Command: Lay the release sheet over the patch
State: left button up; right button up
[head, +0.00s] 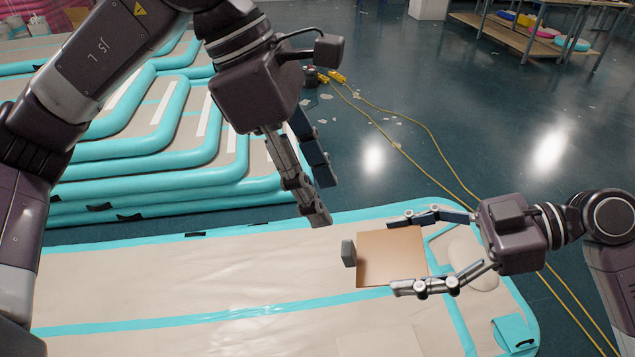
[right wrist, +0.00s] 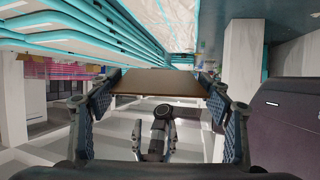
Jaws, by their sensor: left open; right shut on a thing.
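A square tan-brown sheet (head: 392,258), which looks like the release sheet, is between the fingers of my right gripper (head: 398,254). The gripper is shut on its two opposite edges. The sheet also shows edge-on between the fingers in the right wrist view (right wrist: 160,83). It appears above the right end of the beige inflatable mat (head: 130,287); its exact height is unclear. My left gripper (head: 322,198) is open and empty, above the mat's far edge, left of the sheet. I cannot make out the patch for sure; a pale rounded area (head: 474,265) shows partly behind the right gripper.
A small grey block (head: 348,253) is at the sheet's left edge; whether they touch is unclear. Stacked turquoise-edged inflatables (head: 180,150) stand behind at left. Yellow cables (head: 420,124) cross the dark floor. A shelf with colourful items (head: 540,32) is far back right.

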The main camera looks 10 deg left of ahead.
aim_at(349, 246)
pick_arm(q)
jog(key=x, duration=1.2)
jog(key=shift+a, duration=0.1)
jog(key=c, duration=1)
pick_arm(e)
jog(key=shift+r, duration=0.1)
pick_arm(q)
grip_shut()
pick_arm(e)
jog(key=o, duration=1.1)
jog(key=shift+d, duration=0.1)
